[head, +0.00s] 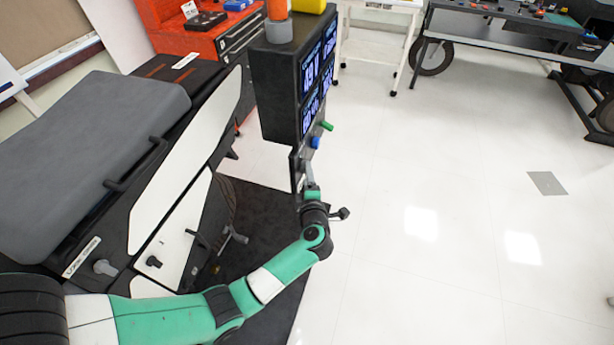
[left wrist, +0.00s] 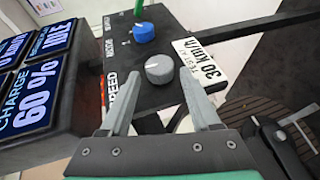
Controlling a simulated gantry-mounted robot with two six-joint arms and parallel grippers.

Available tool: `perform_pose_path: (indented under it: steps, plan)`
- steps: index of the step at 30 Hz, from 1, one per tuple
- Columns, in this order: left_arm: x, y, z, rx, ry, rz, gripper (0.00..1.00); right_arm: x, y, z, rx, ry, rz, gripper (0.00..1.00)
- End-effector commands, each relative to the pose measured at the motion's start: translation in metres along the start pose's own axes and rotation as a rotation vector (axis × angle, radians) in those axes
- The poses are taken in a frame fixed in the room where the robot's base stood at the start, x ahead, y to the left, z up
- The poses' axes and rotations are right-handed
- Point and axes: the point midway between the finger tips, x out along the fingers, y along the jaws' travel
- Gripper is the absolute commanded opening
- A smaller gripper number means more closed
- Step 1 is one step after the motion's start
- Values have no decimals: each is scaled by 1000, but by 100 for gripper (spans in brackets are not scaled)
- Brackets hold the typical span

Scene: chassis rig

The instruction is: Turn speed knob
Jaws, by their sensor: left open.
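The grey speed knob (left wrist: 159,69) sits on a dark panel (left wrist: 165,97) beside the printed word SPEED in the left wrist view. My left gripper (left wrist: 157,76) is open, with one fingertip on each side of the knob and a visible gap to both. In the head view my left gripper (head: 308,172) is at the lower end of the panel under the display box. I cannot make out the grey knob there. My right gripper is not in view.
A blue knob (left wrist: 143,32) and a green knob (left wrist: 139,10) stand farther along the panel. A lit display box (left wrist: 38,75) is left of my gripper, and a 30 km/h plate (left wrist: 201,62) is to the right. Open floor (head: 440,200) lies right of the rig.

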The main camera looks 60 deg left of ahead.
Motion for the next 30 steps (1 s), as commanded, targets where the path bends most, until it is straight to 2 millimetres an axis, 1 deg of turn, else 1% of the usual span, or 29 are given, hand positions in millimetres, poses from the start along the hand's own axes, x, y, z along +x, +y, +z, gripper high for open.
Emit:
perform_pose_path:
  steps: [1,3,6,9,15,17,18,20,21,25,26,30]
  plan:
    - [12,-4,0,-3,2,1,63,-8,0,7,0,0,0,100]
    - [22,-4,0,-2,1,0,63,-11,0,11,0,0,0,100]
    - [30,-2,0,-1,1,1,63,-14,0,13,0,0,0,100]
    - [34,0,0,-1,-1,1,63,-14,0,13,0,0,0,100]
    - [33,1,0,0,-1,1,63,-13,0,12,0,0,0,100]
    - [33,1,0,0,-1,1,52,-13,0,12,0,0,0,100]
    - [33,1,0,0,-1,1,45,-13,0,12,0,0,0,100]
    - [33,1,0,0,-1,1,34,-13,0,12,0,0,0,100]
    - [33,1,0,0,-1,1,27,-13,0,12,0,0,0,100]
    - [33,1,0,0,-1,1,4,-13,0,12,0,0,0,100]
    - [33,1,0,0,-1,1,0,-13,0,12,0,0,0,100]
    - [33,2,0,1,-1,-2,0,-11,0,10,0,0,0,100]
